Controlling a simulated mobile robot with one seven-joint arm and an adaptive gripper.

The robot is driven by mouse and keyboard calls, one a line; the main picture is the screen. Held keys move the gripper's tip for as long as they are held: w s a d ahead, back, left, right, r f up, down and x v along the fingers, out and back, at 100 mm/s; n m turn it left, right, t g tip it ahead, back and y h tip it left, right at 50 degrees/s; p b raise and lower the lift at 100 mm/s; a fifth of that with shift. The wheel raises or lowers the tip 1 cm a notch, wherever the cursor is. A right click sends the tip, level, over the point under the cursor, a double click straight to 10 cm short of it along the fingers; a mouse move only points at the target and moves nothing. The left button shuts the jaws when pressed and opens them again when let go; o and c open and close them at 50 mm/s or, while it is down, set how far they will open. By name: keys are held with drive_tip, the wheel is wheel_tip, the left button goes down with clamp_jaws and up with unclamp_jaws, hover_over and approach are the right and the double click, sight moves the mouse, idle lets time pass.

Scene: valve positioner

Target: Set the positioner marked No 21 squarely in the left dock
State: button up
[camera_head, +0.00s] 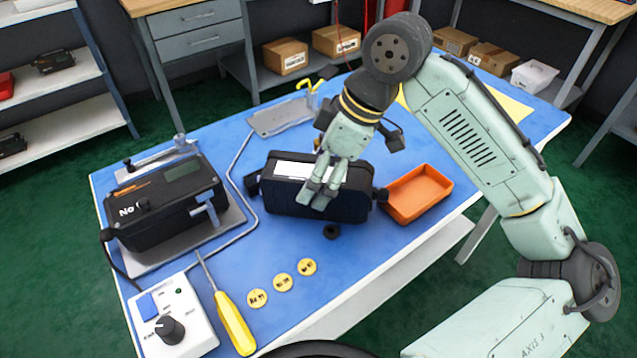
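A black positioner (155,216) sits on a grey metal dock plate (225,228) at the left of the table. Its front marking begins "No"; the digits are hidden or unreadable. A second black positioner (290,204) lies on the blue table near the middle, with a pale label strip on top; no number on it is readable. My gripper (322,190) is over this second box, its fingers pointing down at its top and front. I cannot tell whether the fingers touch or grip it. A further grey plate (285,117) with a yellow clamp handle lies behind it.
An orange tray (419,193) stands just right of the middle box. Several round yellow tags (283,282), a yellow screwdriver (233,322) and a white control box with a black knob (175,317) lie toward the front. A bent grey tube runs beside the left dock.

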drive_tip(key=shift+f, duration=0.25)
drive_tip(key=shift+c, duration=0.5)
drive_tip(key=c, duration=1.9)
drive_tip(key=shift+r, duration=0.1)
clamp_jaws()
